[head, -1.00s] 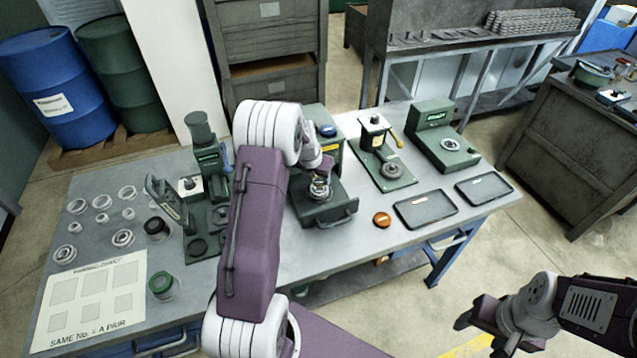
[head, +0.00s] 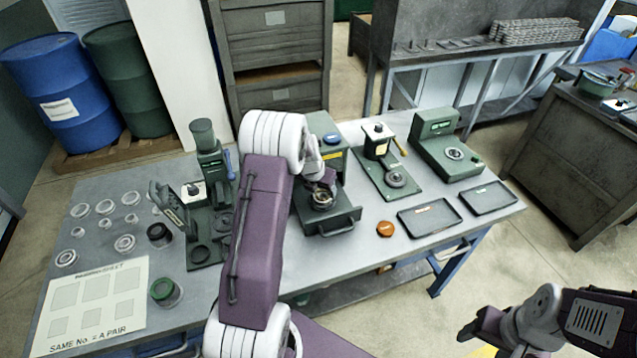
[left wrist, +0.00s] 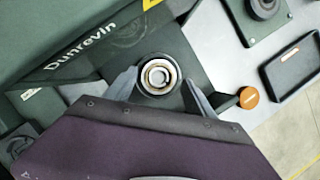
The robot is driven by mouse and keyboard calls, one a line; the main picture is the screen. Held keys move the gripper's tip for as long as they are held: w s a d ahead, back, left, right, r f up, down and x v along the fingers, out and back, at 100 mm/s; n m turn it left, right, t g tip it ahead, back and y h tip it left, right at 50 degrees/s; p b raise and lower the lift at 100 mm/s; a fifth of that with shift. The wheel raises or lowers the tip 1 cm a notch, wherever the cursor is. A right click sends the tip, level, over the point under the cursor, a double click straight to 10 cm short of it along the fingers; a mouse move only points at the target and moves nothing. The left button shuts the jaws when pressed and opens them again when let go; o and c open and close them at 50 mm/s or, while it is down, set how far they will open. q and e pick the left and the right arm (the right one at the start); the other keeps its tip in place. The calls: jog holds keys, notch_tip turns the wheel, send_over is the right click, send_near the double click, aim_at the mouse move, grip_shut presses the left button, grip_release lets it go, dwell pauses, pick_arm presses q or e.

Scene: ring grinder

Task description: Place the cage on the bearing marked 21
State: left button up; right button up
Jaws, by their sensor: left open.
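My left gripper (head: 322,190) is over the drawer-like tray (head: 345,222) of a green machine in the middle of the table. In the left wrist view its two fingers (left wrist: 162,92) stand apart on either side of a round bearing-like ring (left wrist: 158,75) with a bright metal inner ring. I cannot tell whether the fingers touch it. I cannot make out a separate cage, and no mark 21 is readable. Several metal rings and bearings (head: 124,243) lie at the table's left. My right gripper (head: 478,328) hangs off the table at lower right, its jaws unclear.
A green press (head: 208,165) stands left of my left arm. A tool with a yellow lever (head: 378,145) and another green machine (head: 437,140) stand right. Two dark trays (head: 430,218) and an orange-brown disc (head: 385,229) lie near the right front. A labelled sheet (head: 95,325) lies front left.

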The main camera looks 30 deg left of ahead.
pick_arm(q)
jog(key=v, duration=1.1)
jog(key=s+d+f+n+g, duration=0.1)
jog(key=s+d+n, duration=0.6)
jog(key=n, duration=1)
jog(key=s+d+f+n+g, duration=0.2)
jog(key=s+d+n, duration=0.6)
jog(key=s+n, duration=0.5)
jog(key=f+n, duration=0.1)
jog(key=n, duration=0.4)
jog(key=shift+s+d+h, duration=0.2)
jog(key=shift+s+h, duration=0.1)
jog(key=shift+s, duration=0.1)
jog(key=shift+f, duration=0.15)
